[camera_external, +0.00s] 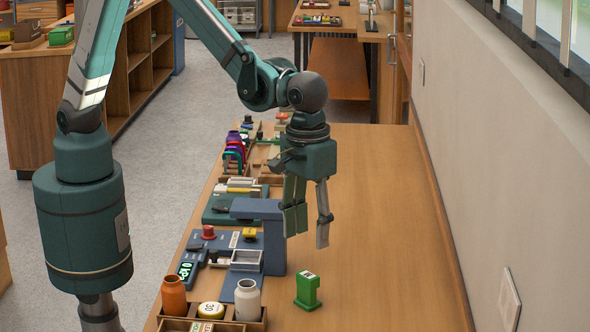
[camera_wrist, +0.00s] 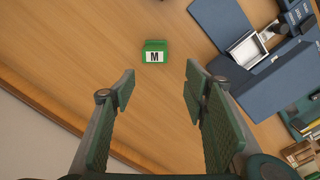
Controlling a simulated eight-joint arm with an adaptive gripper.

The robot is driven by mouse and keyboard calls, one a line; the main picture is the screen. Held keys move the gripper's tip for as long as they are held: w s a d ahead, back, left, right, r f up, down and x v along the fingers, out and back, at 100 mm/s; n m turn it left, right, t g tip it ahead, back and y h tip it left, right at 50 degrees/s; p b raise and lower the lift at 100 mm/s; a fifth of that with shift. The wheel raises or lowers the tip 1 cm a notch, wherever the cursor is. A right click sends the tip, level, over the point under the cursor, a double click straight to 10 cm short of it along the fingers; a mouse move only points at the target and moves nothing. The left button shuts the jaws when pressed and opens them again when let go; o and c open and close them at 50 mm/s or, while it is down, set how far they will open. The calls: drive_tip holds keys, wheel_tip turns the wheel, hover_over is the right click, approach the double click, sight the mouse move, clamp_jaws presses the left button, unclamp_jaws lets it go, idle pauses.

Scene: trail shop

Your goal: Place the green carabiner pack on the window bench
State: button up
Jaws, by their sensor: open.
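A small green pack (camera_external: 308,290) with a white label stands upright on the bare wood of the long bench (camera_external: 385,240) beside the window wall. It also shows in the wrist view, as a green pack (camera_wrist: 154,45) with a white label reading M. I cannot make out any carabiners on it. My gripper (camera_external: 309,226) is open and empty, pointing down above the bench, farther from the external camera than the pack. In the wrist view the pack lies beyond the gap between the open fingertips (camera_wrist: 160,84), apart from both.
A blue raised stand (camera_external: 273,242) is left of my gripper. An orange jar (camera_external: 174,296) and a white jar (camera_external: 247,300) stand in a wooden tray at the front left. Several tools line the bench's left side. The bench's right side is clear up to the wall (camera_external: 500,150).

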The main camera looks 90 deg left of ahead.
drive_tip(key=s+a+r+m+t, duration=0.2)
drive_tip(key=s+a+r, duration=0.2)
drive_tip(key=a+r, duration=0.6)
drive_tip(key=s+a+r+m+t, duration=0.15)
drive_tip(key=s+a+r, duration=0.35)
drive_tip(key=a, duration=0.9)
drive_tip(key=s+a+r+m+t, duration=0.2)
drive_tip(key=s+a+m, duration=0.3)
drive_tip(key=s+a, duration=1.2)
drive_tip(key=shift+a+t, duration=0.4)
drive_tip(key=shift+t, duration=0.35)
